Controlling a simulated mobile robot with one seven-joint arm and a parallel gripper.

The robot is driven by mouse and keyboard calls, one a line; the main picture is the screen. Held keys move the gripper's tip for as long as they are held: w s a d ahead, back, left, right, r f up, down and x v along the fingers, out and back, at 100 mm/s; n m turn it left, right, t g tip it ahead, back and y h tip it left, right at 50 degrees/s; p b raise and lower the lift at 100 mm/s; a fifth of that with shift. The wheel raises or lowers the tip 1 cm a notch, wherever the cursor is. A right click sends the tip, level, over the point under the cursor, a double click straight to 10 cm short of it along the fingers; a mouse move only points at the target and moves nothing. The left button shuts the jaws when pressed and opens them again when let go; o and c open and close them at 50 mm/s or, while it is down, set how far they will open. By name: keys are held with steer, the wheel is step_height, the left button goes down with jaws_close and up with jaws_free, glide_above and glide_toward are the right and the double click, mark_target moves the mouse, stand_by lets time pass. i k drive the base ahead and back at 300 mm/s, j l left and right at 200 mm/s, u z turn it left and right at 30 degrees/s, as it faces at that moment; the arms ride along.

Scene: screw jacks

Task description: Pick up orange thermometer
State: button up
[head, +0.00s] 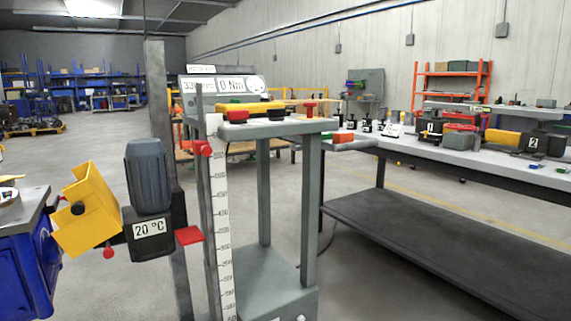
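I cannot identify the orange thermometer with certainty. A small orange block-like object (343,138) lies near the left end of the long workbench (440,154). It is too small to tell if it is a thermometer. A dark label box reading 20 °C (149,228) sits under a dark grey motor (149,177) at the left front, but it is not orange. My gripper is not in view.
A grey test stand (271,128) with a vertical ruler (221,220) stands in the middle front. A yellow bracket (88,210) and a blue cabinet (28,260) are at left. Several devices stand on the workbench.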

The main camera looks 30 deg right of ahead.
mark_target(341, 137)
steer(key=z, duration=1.2)
steer(key=i, duration=0.1)
